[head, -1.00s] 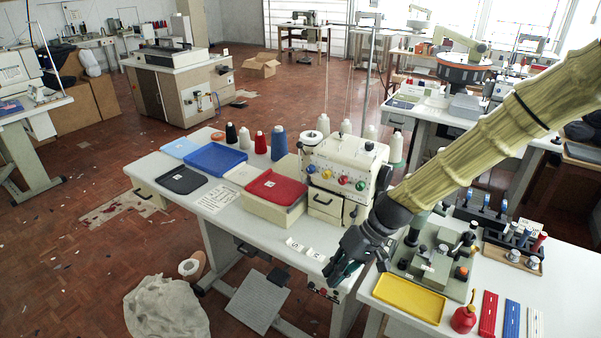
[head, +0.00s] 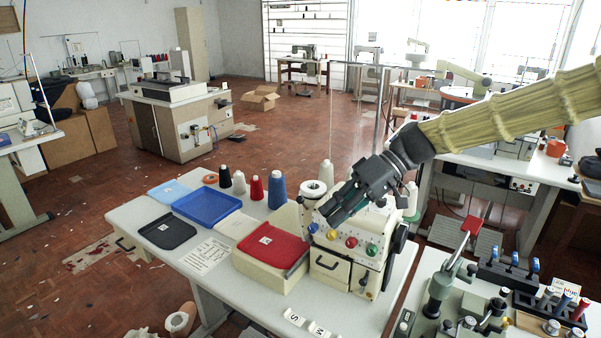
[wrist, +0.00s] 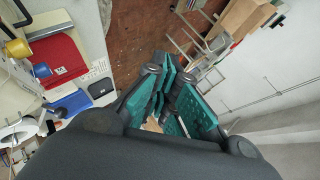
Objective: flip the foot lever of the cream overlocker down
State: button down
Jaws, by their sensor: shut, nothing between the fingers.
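The cream overlocker (head: 345,262) stands on the white table, with blue, yellow, red and green knobs on its front. Its side with knobs also shows at the left edge of the wrist view (wrist: 12,75). My gripper (head: 334,214) is shut and empty. In the head view it overlaps the machine's upper front and covers part of it; I cannot tell whether it touches. In the wrist view the teal-padded fingers (wrist: 172,88) appear to the right of the machine, apart from it.
A cream box with a red top (head: 270,262) stands just left of the machine. A blue tray (head: 207,207), a black tray (head: 167,231) and thread cones (head: 277,190) lie beyond. A green fixture with a red-handled lever (head: 440,290) stands on the right table.

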aim_at(299, 199)
jog(key=i, duration=1)
